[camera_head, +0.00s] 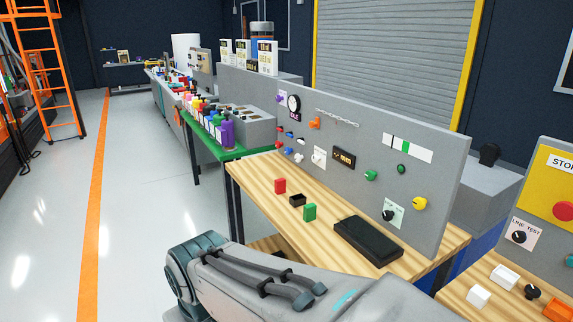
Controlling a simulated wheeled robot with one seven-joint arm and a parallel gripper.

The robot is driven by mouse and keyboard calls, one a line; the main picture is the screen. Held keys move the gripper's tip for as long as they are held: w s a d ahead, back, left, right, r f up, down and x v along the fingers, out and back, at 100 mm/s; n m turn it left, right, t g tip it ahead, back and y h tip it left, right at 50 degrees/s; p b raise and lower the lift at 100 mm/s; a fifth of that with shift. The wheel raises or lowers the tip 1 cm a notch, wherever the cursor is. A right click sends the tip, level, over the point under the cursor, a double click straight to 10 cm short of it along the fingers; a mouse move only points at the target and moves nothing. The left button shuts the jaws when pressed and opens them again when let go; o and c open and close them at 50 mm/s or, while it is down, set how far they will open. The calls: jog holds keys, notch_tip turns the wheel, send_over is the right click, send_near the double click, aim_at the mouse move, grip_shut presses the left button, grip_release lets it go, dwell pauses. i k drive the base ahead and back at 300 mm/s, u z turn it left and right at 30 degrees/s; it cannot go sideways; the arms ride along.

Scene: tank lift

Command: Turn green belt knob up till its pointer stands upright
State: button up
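A small round green knob (371,175) sits on the upright grey panel (300,150), right of a small black display (344,158). It is too small here to tell which way its pointer stands, or if it is the belt knob. A smaller dark green round part (401,169) sits just to its right. My arm crosses the bottom of the view, in front of the bench and well apart from the panel. My gripper is out of view.
The panel also bears a yellow knob (420,203) and a black knob (388,215) on a pale plate. Open floor lies left.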

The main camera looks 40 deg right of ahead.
aim_at(370, 175)
jog(key=z, duration=0.55)
jog(key=i, duration=1.2)
jog(key=z, duration=0.75)
